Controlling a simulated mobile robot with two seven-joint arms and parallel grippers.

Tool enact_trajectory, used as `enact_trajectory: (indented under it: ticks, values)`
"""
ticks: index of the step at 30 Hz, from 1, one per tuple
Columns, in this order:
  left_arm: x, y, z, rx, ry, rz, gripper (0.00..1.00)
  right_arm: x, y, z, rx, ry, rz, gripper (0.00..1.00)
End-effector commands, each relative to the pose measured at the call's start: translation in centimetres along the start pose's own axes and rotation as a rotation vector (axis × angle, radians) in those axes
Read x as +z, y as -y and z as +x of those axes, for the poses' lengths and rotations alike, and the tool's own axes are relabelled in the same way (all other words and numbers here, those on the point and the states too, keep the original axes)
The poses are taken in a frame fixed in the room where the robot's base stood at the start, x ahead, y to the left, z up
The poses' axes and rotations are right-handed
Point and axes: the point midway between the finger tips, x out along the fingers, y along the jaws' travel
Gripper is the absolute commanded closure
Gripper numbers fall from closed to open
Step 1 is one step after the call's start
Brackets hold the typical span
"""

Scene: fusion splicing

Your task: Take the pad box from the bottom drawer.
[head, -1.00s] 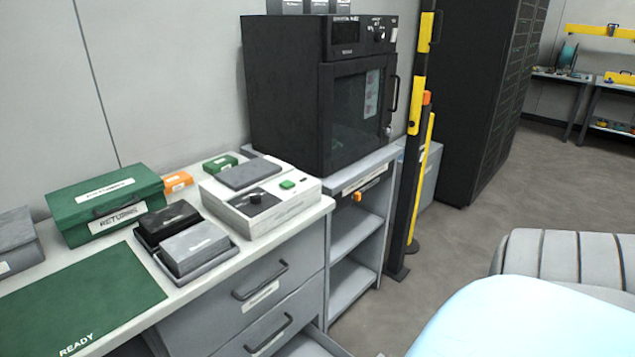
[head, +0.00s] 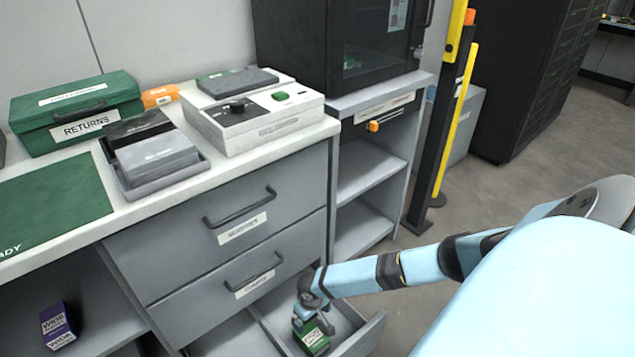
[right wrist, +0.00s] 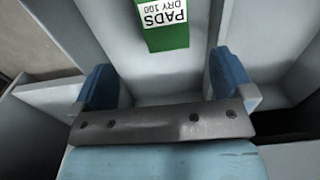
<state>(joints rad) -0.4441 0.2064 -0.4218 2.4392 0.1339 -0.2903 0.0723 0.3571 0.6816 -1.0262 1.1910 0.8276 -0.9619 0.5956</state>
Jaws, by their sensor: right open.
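The pad box (head: 313,341) is a small green box with a white label, lying in the open bottom drawer (head: 366,335). In the right wrist view the pad box (right wrist: 163,22) shows its label "PADS DRY 100" and lies ahead of the fingers. My right gripper (head: 307,318) reaches down into the drawer, right at the box in the head view. In the right wrist view my right gripper (right wrist: 165,88) has its two blue fingers wide apart with nothing between them. My left gripper is not in view.
Two closed drawers (head: 225,213) with handles sit above the open one. A divider (head: 270,332) splits the open drawer. The counter holds a green RETURNS box (head: 75,112), a grey device (head: 250,112) and a tray. A purple box (head: 57,327) lies on a lower shelf.

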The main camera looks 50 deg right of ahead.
Motion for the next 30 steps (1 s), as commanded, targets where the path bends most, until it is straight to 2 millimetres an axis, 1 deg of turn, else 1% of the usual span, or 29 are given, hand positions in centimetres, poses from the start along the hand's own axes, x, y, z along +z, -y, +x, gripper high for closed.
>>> enact_trajectory:
  ticks: [9,13,19,22,27,30]
  values:
    - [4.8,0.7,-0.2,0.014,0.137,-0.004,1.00,0.0,0.1,6.2,0.002,0.002,0.003,0.00]
    - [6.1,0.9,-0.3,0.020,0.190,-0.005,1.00,0.0,0.0,7.9,0.002,0.003,0.002,0.00]
    - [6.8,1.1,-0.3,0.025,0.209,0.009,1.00,0.1,0.1,9.1,0.001,0.002,0.000,0.00]
    - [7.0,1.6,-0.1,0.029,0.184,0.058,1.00,0.1,0.4,10.6,0.001,0.002,0.000,0.00]
    - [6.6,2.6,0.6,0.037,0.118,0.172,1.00,0.2,0.6,13.0,0.002,0.002,0.001,0.00]
    - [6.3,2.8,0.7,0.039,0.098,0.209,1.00,0.2,0.6,13.7,0.002,0.002,0.001,0.00]
